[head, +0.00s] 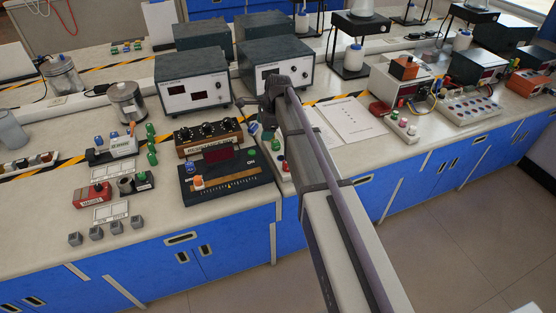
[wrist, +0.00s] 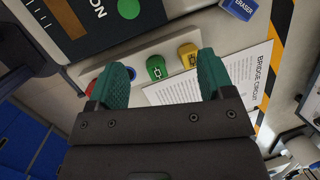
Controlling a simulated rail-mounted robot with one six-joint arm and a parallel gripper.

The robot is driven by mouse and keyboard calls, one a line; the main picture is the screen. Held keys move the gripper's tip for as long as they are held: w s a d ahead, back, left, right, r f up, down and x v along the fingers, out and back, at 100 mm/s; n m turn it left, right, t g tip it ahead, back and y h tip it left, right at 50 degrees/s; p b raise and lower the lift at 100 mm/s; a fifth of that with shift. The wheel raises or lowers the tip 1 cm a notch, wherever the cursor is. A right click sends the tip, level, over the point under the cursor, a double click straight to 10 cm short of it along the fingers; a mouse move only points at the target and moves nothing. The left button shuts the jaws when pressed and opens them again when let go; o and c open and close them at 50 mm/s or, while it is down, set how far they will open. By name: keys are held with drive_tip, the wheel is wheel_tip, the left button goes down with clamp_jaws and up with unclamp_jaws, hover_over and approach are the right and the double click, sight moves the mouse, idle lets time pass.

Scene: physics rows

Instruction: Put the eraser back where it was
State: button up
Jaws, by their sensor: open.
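The eraser (wrist: 240,9) is a small block with a blue sleeve and white lettering. It lies on the bench at the top edge of the wrist view, partly cut off, beyond my fingers. In the head view a small blue item (head: 253,128) beside the resistance box may be it. My gripper (wrist: 164,80) is open, with its two green fingers wide apart and nothing held between them. It is over a pale terminal board with a green knob (wrist: 156,68) and a yellow knob (wrist: 188,56). The eraser is apart from both fingers.
A dark meter (head: 230,185) with an orange knob stands left of my arm. The resistance box (head: 208,135) and power supplies (head: 192,82) are behind it. Printed sheets (head: 350,120) lie to the right. A striped tape line (wrist: 283,20) runs past the eraser.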

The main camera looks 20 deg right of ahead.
drive_tip(key=s+a+n+g+h, duration=0.1)
drive_tip(key=s+n+g+h, duration=0.1)
drive_tip(key=s+n, duration=1.6)
drive_tip(key=s, duration=1.1)
drive_tip(key=shift+s+a+f+n+h, duration=0.25)
drive_tip(key=shift+s+f+n+h, duration=0.05)
drive_tip(key=shift+s+h, duration=0.1)
drive_tip(key=shift+w, duration=0.1)
drive_tip(key=shift+c, duration=0.3)
